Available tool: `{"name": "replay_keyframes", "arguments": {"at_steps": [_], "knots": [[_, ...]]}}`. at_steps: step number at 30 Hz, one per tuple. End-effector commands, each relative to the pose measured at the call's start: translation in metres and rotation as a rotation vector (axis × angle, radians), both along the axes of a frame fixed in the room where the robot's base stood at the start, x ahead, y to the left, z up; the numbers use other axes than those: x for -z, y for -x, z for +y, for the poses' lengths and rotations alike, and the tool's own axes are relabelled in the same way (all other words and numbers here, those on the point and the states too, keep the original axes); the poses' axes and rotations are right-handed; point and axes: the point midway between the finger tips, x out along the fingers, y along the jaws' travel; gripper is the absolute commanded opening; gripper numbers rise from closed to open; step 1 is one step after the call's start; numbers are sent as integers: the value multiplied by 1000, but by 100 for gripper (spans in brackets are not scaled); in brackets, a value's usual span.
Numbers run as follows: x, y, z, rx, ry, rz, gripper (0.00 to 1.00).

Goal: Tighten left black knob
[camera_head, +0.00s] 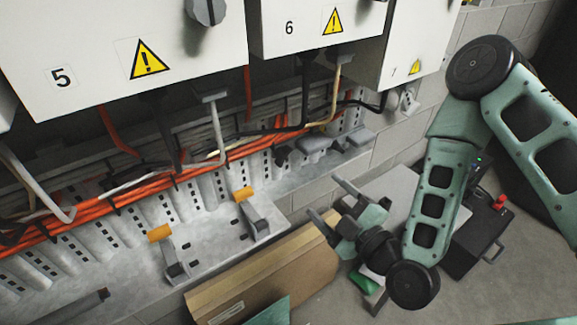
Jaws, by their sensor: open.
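My gripper (324,197) is open and empty, right of centre above the cardboard box. Its two fingers point up and left. A grey rotary knob (207,10) is on the face of cabinet 5 at the top, cut off by the frame. I cannot tell for sure which piece is the left black knob. My gripper is apart from all of them.
Cabinets 5 (95,75) and 6 (275,30) hang over orange cables (150,188). Two orange-tipped levers (160,233) (243,195) stand on the ledge. A cardboard box (270,278) lies in front. A black case (474,245) stands at right.

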Motion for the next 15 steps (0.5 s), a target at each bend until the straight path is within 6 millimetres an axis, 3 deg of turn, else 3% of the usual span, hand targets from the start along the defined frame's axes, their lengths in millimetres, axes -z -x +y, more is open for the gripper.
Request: {"name": "replay_keyframes", "arguments": {"at_steps": [8, 15], "knots": [[11, -9, 11, -20, 25, 12, 73], [6, -21, 18, -13, 15, 4, 73]]}}
